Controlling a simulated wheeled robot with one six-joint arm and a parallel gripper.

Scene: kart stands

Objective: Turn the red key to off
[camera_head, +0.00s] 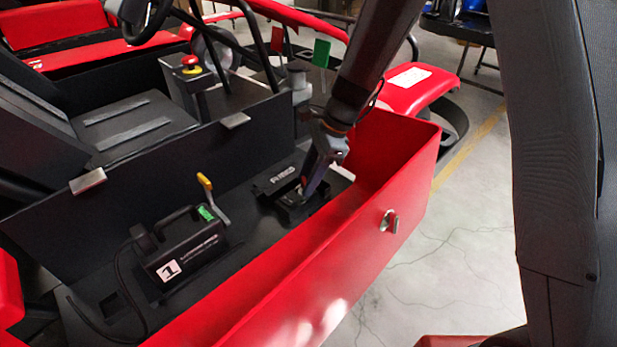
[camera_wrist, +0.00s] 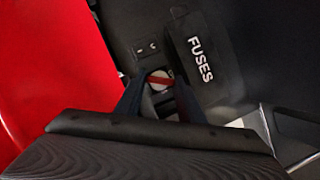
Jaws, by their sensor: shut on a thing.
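The red key (camera_wrist: 160,80) shows in the wrist view as a short red bar across a small pale round face. The bar slants slightly down to the right. My gripper (camera_wrist: 158,92) has one dark finger on each side of the key and is shut on it. In the head view my gripper (camera_head: 303,188) reaches down into the red-sided kart pod, at the small black panel beside the fuse cover (camera_head: 279,178). The key is hidden there by the fingers. Small white marks (camera_wrist: 148,47) sit on the panel above the key in the wrist view; they are too small to read.
The pod's red outer wall (camera_head: 395,180) stands close to my gripper. A black box with a yellow-tipped lever (camera_head: 188,250) and a cable lies to the left. A red stop button (camera_head: 190,62) stands behind the black inner wall. Open floor lies to the right.

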